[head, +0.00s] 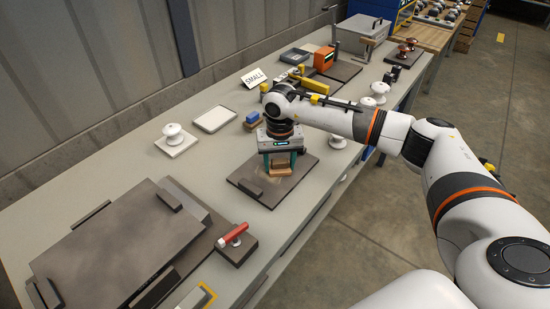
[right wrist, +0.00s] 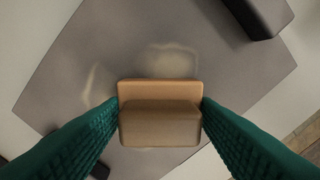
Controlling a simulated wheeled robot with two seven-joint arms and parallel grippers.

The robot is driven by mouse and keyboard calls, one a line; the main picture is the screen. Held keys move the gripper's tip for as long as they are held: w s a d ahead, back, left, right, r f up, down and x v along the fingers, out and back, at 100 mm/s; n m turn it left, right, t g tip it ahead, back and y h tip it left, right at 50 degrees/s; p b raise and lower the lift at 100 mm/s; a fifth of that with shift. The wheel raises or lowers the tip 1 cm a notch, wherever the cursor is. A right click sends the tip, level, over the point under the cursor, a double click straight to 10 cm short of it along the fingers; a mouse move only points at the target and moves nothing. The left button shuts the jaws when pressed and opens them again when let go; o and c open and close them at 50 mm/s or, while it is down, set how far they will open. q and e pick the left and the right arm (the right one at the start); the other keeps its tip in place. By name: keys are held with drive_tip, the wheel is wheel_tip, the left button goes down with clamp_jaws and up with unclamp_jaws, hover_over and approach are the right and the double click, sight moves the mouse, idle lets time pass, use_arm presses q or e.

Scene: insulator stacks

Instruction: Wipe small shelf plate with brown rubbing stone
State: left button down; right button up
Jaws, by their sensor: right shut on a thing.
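The small shelf plate (head: 258,186) is a dark grey-brown square plate lying on the workbench below my right gripper. In the right wrist view the plate (right wrist: 105,55) shows pale, dusty smudges (right wrist: 172,60) near its middle. My right gripper (head: 280,166) points down over the plate and its green fingers are shut on the brown rubbing stone (head: 280,169). The stone also shows between the fingers in the right wrist view (right wrist: 160,120). I cannot tell whether the stone touches the plate. My left gripper is not in view.
A "SMALL" sign (head: 254,78) stands behind the plate. A blue-topped block (head: 252,118), a white tray (head: 214,119) and a white insulator (head: 174,138) are at the back left. A large dark plate (head: 120,240) fills the near left, with a red-handled tool (head: 233,236) on a block beside it.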

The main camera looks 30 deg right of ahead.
sight(257, 164)
drive_tip(key=shift+s+d+f, duration=0.1)
drive_tip(key=shift+s+d, duration=0.25)
drive_tip(key=shift+s, duration=0.45)
drive_tip(key=shift+s+d, duration=0.3)
drive_tip(key=shift+s, duration=0.45)
drive_tip(key=shift+s+a, duration=0.25)
drive_tip(key=shift+a, duration=0.45)
drive_tip(key=shift+w+a+b, duration=0.4)
drive_tip(key=shift+w, duration=0.2)
drive_tip(key=shift+w+a+b, duration=0.25)
drive_tip(key=shift+w+b, duration=0.2)
drive_tip(key=shift+w, duration=0.25)
drive_tip(key=shift+w+a+b, duration=0.3)
drive_tip(key=shift+w+b, duration=0.1)
drive_tip(key=shift+w, duration=0.3)
drive_tip(key=shift+w+a+b, duration=0.25)
drive_tip(key=shift+w+b, duration=0.2)
drive_tip(key=shift+w, duration=0.25)
drive_tip(key=shift+w+a, duration=0.25)
drive_tip(key=shift+w, duration=0.2)
drive_tip(key=shift+w+a+b, duration=0.35)
drive_tip(key=shift+w+b, duration=0.5)
drive_tip(key=shift+w+a+b, duration=0.25)
drive_tip(key=shift+w+b, duration=0.05)
drive_tip(key=shift+w, duration=0.3)
